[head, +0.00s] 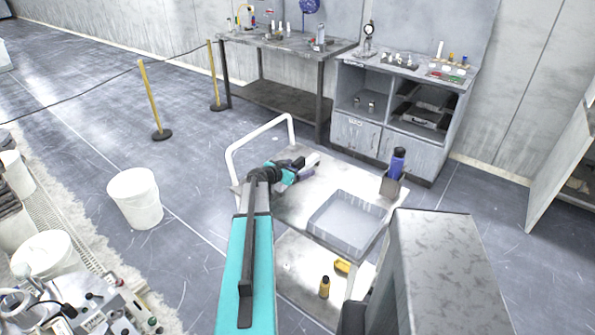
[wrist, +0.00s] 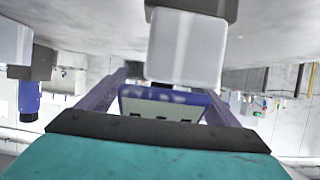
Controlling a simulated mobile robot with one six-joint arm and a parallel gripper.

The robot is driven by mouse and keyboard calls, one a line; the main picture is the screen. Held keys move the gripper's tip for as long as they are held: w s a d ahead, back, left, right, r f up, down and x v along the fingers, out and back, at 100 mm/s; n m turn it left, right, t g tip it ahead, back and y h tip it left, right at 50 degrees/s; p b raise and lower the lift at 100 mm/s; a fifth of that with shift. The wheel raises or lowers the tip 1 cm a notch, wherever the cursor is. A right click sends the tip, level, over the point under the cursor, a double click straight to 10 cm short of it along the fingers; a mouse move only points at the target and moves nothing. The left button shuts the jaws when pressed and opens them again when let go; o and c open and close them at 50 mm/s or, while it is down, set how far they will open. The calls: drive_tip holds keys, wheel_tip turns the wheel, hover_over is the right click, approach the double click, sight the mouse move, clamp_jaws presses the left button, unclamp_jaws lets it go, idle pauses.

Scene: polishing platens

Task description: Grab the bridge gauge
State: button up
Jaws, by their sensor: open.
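A light grey block (wrist: 187,48) joins or sits beside that panel. This appears to be the bridge gauge, and in the head view a pale piece (head: 311,159) shows by the fingertips. The rest of it is hidden by my gripper. I cannot tell whether the fingers touch it.
A grey tray (head: 347,221) is on the cart, and a blue bottle (head: 398,163) stands in a holder at its right corner. The cart's white handle (head: 262,131) rises at the left. A workbench (head: 290,44) and a cabinet with a dial stand (head: 369,40) are behind.

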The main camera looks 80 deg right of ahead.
sight(298, 162)
drive_tip(key=c, duration=1.6)
drive_tip(key=shift+r, duration=0.2)
drive_tip(key=shift+r+b, duration=0.8)
drive_tip(key=shift+r, duration=0.1)
drive_tip(key=shift+s+a+r+b, duration=0.1)
drive_tip(key=shift+a+r+b, duration=0.05)
drive_tip(key=shift+r+b, duration=0.15)
drive_tip(key=shift+s+a+r+b, duration=0.1)
drive_tip(key=shift+r+b, duration=0.1)
drive_tip(key=shift+r, duration=0.15)
drive_tip(key=s+a+r+b, duration=0.1)
drive_tip(key=s+a+b, duration=0.4)
drive_tip(key=s+a, duration=0.5)
drive_tip(key=shift+s+a+r, duration=0.3)
drive_tip(key=shift+s+a, duration=0.05)
drive_tip(key=shift+s, duration=0.15)
